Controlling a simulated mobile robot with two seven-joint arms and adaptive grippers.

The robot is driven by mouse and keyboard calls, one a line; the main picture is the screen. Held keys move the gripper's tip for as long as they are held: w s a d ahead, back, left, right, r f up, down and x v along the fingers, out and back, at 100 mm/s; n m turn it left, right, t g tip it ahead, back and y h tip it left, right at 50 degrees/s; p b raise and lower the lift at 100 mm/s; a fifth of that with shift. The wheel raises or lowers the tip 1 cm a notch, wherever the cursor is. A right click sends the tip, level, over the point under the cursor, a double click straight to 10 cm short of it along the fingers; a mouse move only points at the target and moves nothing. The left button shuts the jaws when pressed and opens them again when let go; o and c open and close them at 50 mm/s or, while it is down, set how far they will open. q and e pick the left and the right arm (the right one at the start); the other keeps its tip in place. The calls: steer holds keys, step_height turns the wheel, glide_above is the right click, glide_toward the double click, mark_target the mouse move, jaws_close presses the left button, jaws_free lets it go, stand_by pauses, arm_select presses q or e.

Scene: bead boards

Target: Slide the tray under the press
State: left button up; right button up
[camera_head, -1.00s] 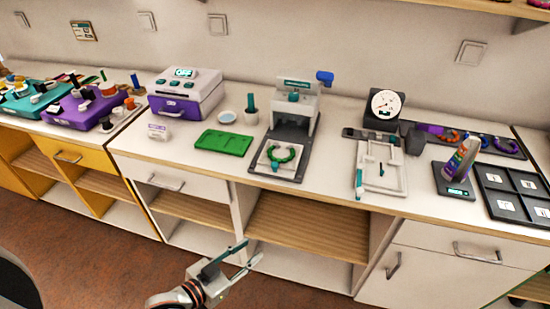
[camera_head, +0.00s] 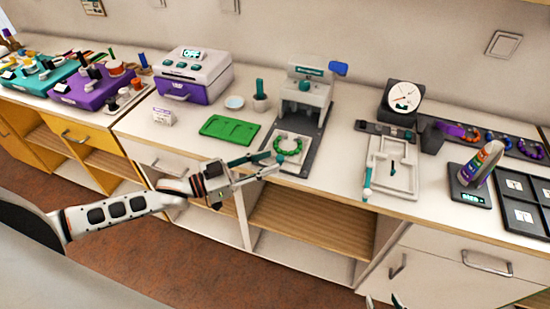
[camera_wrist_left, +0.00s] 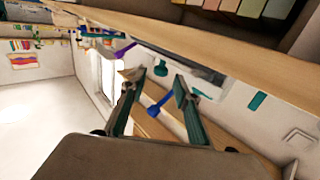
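The press (camera_head: 306,92) is a white and grey stand with a blue handle on top and a long dark base. The white tray (camera_head: 304,157) lies on the front of that base, in front of the press head, with a ring of green beads (camera_head: 289,143) on it. A small teal knob (camera_head: 280,158) shows at the tray's front. My left gripper (camera_head: 272,162) is open, its fingertips by this knob; contact cannot be told. It also shows open in the left wrist view (camera_wrist_left: 156,84). My right gripper (camera_head: 383,299) barely shows at the bottom edge, tips apart.
The counter's front edge runs below my left gripper.

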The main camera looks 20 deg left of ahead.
arm_select(q)
steer(key=shift+x, duration=1.5)
steer(key=shift+c, duration=0.4)
